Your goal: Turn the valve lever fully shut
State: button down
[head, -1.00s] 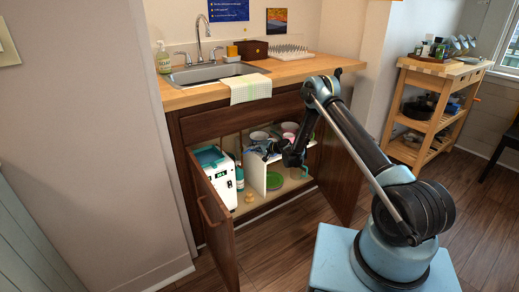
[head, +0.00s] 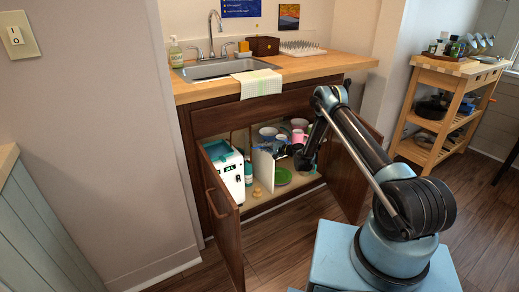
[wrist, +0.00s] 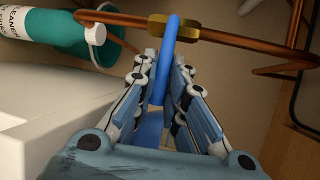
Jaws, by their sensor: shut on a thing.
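The valve lever (wrist: 168,38) is a blue handle in the wrist view. It sits on a brass valve body (wrist: 187,28) on a copper pipe (wrist: 235,40) and lies crosswise to that pipe in this view. My gripper (wrist: 165,70) is shut on the lever, with one finger on each side of it. The lower part of the lever is partly hidden between the fingers.
A teal-and-white cleaner bottle (wrist: 75,30) lies close to the left of the pipe in the wrist view. In the head view, a white divider (head: 262,166), a white box (head: 226,172), a green plate (head: 281,177) and several cups crowd the cabinet. Open doors (head: 226,222) flank it.

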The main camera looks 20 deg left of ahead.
jog(key=shift+a, duration=0.2)
jog(key=c, duration=1.6)
grip_release()
jog(key=shift+f, duration=0.1)
jog(key=shift+d, duration=0.1)
jog(key=v, duration=1.2)
jog(key=shift+s, duration=0.1)
